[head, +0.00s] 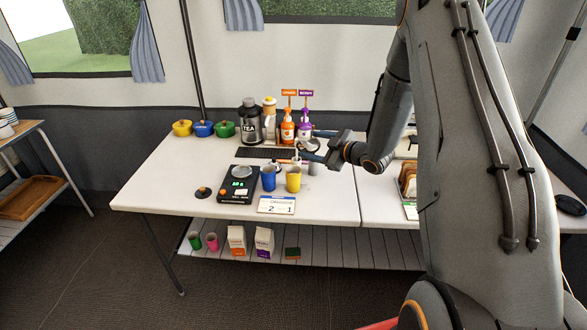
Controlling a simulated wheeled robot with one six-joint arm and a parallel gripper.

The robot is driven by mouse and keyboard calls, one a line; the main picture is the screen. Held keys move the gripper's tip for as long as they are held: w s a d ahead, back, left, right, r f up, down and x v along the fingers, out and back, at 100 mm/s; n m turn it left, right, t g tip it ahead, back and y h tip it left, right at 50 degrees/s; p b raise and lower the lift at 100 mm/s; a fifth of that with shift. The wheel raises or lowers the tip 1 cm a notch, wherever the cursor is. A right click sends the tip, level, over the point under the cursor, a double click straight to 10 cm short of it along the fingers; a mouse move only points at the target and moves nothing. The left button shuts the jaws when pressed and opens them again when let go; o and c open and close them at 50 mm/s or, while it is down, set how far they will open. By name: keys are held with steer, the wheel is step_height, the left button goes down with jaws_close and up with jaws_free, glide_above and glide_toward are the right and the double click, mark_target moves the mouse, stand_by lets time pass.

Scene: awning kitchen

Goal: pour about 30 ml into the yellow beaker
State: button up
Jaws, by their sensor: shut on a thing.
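The yellow beaker (293,179) stands upright on the white table, to the right of the blue beaker (268,179). My gripper (309,146) is above and slightly right of the yellow beaker, toward the back of the table. It is shut on a small pale vessel (297,156), seen small and partly hidden by the fingers. I cannot tell what is in the vessel, how far it is tilted, or whether any liquid is flowing. The inside of the yellow beaker is too small to read.
A black scale (238,185) with a metal dish stands left of the beakers. A card (276,205) lies in front.

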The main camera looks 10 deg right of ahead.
steer(key=shift+w+d+r+m+p, duration=0.15)
steer(key=shift+r+m+p, duration=0.1)
steer(key=shift+r, duration=0.3)
steer(key=shift+d+r+m+p, duration=0.15)
steer(key=shift+r+p, duration=0.1)
steer(key=shift+r, duration=0.3)
steer(key=m+y, duration=0.1)
steer(key=d+r+m, duration=0.1)
steer(key=shift+w+d+r+m+y+p, duration=0.1)
steer(key=shift+w+r+m+y+p, duration=0.1)
steer(key=shift+w+m+y+p, duration=0.15)
steer(key=shift+w+d+f+m+y+b, duration=0.25)
steer(key=shift+m+y+b, duration=0.1)
steer(key=shift+m, duration=0.4)
